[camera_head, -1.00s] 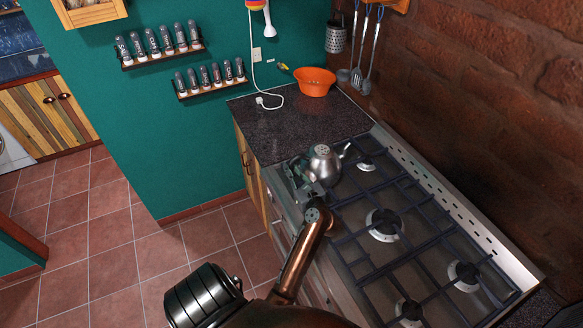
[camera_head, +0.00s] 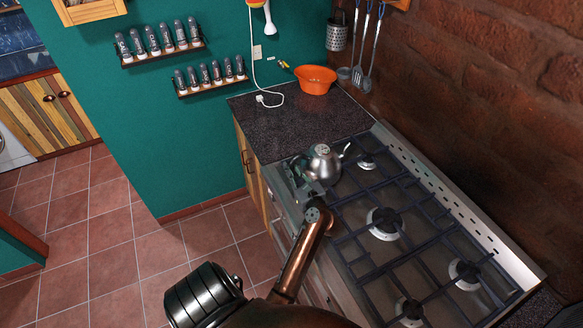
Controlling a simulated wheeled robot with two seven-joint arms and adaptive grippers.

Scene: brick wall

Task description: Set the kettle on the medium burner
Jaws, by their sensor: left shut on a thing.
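A silvery metal kettle (camera_head: 323,168) is at the far left corner of the gas stove (camera_head: 432,222), upright, with its spout towards the right. My left gripper (camera_head: 303,172) is shut on it from its left side; the arm hides part of the grip, so I cannot tell exactly where it holds. Whether the kettle's base touches the grate is not clear. Burners show under the dark grate: one at the back (camera_head: 367,163), a large middle one (camera_head: 384,222), one at the right (camera_head: 465,273) and one at the front (camera_head: 408,312). My right gripper is not in view.
A dark speckled counter (camera_head: 300,130) beyond the stove bears an orange bowl (camera_head: 315,80) and a white cable plug (camera_head: 261,99). A brick wall (camera_head: 490,90) runs along the stove's right side. The grate right of and in front of the kettle is clear.

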